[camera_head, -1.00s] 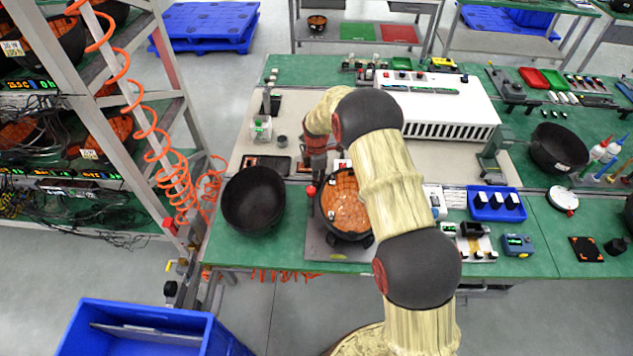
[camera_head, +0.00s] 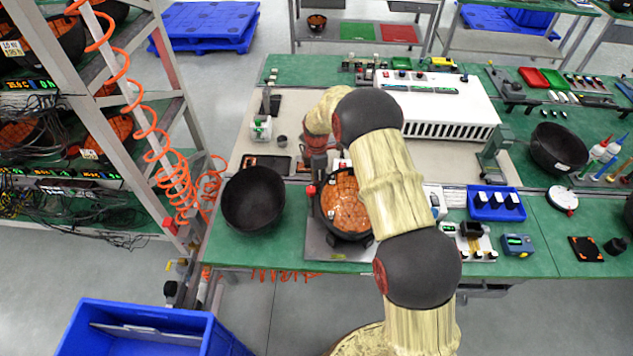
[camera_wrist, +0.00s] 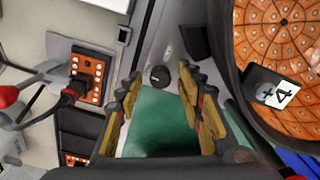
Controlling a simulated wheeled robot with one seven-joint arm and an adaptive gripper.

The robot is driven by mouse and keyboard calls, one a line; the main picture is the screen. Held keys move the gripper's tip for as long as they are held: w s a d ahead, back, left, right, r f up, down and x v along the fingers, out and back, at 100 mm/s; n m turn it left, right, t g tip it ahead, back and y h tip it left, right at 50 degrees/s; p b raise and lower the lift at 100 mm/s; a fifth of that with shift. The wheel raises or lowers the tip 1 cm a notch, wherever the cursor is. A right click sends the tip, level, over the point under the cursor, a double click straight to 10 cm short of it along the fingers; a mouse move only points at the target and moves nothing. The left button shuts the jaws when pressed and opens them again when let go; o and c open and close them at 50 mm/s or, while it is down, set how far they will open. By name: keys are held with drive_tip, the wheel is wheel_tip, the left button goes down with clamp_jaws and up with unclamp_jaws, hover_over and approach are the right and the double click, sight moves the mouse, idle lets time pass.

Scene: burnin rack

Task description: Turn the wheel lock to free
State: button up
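A small round black knob (camera_wrist: 160,76) with a light mark sits on a grey plate in the wrist view; it may be the wheel lock, but no readable label confirms this. My gripper (camera_wrist: 158,84) is open, with its two yellow-padded fingers apart. In the picture the knob lies between the fingertips, and I see no contact. The black bowl with an orange tiled inside (camera_wrist: 283,50) is just right of the fingers. In the head view this bowl (camera_head: 345,205) stands on a grey plate (camera_head: 322,248), beside my gripper, which is partly hidden by my arm.
A red ball handle (camera_head: 311,190) shows left of the orange bowl. An empty black bowl (camera_head: 254,199) stands further left. An orange-faced socket panel (camera_wrist: 88,72) with a plugged cable is left of the fingers. The rack (camera_head: 165,100) with orange coiled cables borders the table's left side.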

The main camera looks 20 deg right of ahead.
wheel_tip(320, 180, up, 12)
idle(0.7)
idle(0.4)
